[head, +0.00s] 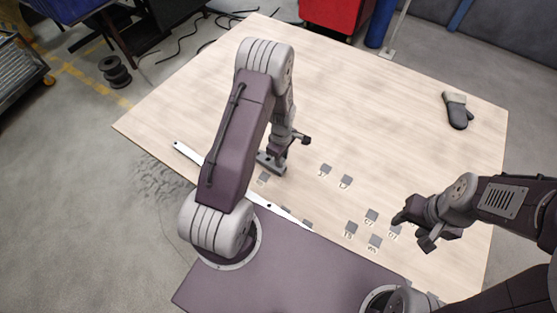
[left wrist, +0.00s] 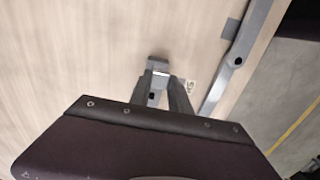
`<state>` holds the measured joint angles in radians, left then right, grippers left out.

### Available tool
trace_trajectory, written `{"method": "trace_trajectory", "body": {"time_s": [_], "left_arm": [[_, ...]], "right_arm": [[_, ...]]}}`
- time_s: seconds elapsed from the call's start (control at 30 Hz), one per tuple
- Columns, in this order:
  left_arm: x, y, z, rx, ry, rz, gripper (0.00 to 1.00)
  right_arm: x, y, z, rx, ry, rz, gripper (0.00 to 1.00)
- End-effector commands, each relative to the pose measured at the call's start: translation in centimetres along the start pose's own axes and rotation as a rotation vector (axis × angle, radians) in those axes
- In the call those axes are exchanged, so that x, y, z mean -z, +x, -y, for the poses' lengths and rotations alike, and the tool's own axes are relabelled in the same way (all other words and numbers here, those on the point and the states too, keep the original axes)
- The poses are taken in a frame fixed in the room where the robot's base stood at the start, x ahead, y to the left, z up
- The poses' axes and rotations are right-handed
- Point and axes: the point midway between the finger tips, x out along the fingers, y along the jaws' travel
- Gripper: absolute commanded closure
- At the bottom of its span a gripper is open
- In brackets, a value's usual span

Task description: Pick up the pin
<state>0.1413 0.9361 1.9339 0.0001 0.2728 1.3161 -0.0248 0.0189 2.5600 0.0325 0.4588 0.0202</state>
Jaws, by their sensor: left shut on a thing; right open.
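My left gripper (head: 271,162) is low over the wooden table, near its left front part. In the left wrist view the fingers (left wrist: 164,88) are closed on a small grey metal piece (left wrist: 158,64), which shows at and just beyond the tips. The fingers hide much of it, and I cannot tell its full shape or whether it is the pin. No other pin can be made out. My right gripper (head: 414,231) is open and empty, above the table's right part beside several small grey plates.
Small grey plates with printed labels lie on the table (head: 190,95), including one (head: 326,169) in the middle and one (head: 371,215) near my right gripper. A long pale strip (head: 185,151) runs along the near edge. The table's back is clear.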

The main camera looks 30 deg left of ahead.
Motion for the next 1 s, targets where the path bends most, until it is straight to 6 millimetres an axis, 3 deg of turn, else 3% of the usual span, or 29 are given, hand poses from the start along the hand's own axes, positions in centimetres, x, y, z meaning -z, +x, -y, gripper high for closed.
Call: {"method": "trace_trajectory", "body": {"time_s": [0.2, 0.4, 0.6, 1.0], "left_arm": [[-5.1, -3.1, 1.6, -0.004, 0.007, -0.001, 1.0], [-8.4, -5.3, 2.7, -0.003, 0.003, 0.0, 1.0], [-9.4, -5.9, 3.1, -0.001, 0.0, 0.0, 1.0], [-8.8, -6.5, 2.5, -0.005, -0.019, 0.0, 1.0]], "right_arm": [[-0.1, 0.6, 0.0, 0.0, 0.0, 0.0, 0.52], [-0.1, 0.7, 0.0, 0.0, 0.0, 0.0, 0.52], [-0.1, 0.7, 0.0, 0.0, 0.0, 0.0, 0.52], [-0.1, 0.7, 0.0, 0.0, 0.0, 0.0, 0.52]]}}
